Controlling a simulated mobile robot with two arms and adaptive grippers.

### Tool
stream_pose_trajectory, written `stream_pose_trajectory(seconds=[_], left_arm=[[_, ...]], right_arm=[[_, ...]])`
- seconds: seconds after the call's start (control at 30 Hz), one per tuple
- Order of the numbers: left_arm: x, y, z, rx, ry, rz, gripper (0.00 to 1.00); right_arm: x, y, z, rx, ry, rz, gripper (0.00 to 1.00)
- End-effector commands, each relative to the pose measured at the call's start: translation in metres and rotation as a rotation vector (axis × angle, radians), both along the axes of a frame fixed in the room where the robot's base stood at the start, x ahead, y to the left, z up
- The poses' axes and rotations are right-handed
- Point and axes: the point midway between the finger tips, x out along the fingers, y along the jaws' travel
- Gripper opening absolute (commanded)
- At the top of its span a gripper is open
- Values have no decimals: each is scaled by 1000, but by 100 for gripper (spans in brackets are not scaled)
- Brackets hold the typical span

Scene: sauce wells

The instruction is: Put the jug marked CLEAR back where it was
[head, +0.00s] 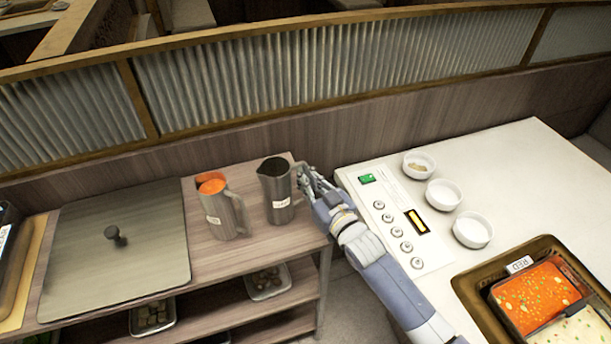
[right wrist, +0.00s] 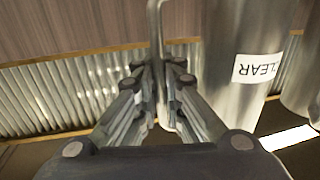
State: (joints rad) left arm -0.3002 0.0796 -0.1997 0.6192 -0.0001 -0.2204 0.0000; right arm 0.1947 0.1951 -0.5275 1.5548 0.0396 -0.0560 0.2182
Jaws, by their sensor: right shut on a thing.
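The jug marked CLEAR (right wrist: 235,95) is a grey metal jug with a white label, upside down in the right wrist view. In the head view this dark-mouthed jug (head: 277,205) stands upright at the right end of the wooden shelf top (head: 255,240). My right gripper (head: 308,183) is shut on its handle, which shows between the fingers (right wrist: 158,95) in the right wrist view. I cannot tell whether the jug's base touches the shelf. My left gripper is not in view.
A second metal jug (head: 222,212) with orange contents stands close to the left. A lidded metal cover (head: 100,250) lies farther left. The white counter at right holds a button panel (head: 395,220), white bowls (head: 443,194) and a RED-marked tray (head: 470,285).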

Motion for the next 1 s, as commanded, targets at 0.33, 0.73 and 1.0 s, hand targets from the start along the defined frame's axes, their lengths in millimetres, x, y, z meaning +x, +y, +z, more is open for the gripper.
stream_pose_trajectory(seconds=[0.33, 0.73, 1.0], left_arm=[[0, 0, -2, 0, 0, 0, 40], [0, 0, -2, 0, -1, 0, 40], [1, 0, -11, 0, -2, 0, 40]], right_arm=[[0, 0, -3, 0, 1, 0, 29], [-8, -4, -3, -1, 3, -1, 29], [-53, -28, -4, -2, 4, 0, 29]])
